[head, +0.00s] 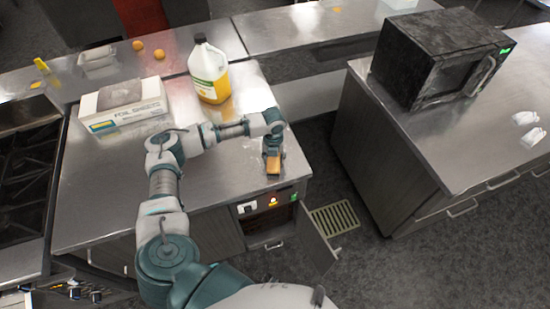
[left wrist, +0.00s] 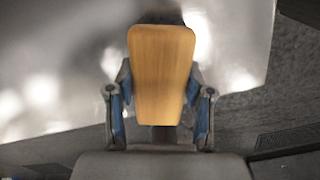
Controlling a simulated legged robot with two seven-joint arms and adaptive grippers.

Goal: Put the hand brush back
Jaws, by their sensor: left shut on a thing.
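The hand brush shows as a tan wooden piece (head: 273,165) at the front right corner of the steel counter. My left gripper (head: 272,152) is shut on it. In the left wrist view the wooden part (left wrist: 160,75) stands between the two fingers, and a dark part shows behind its top edge. The brush is above or at the counter top; I cannot tell whether it touches. My right gripper is not in view.
A foil box (head: 122,108) and a jug of yellow liquid (head: 208,72) stand on the counter. A microwave (head: 437,55) is right.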

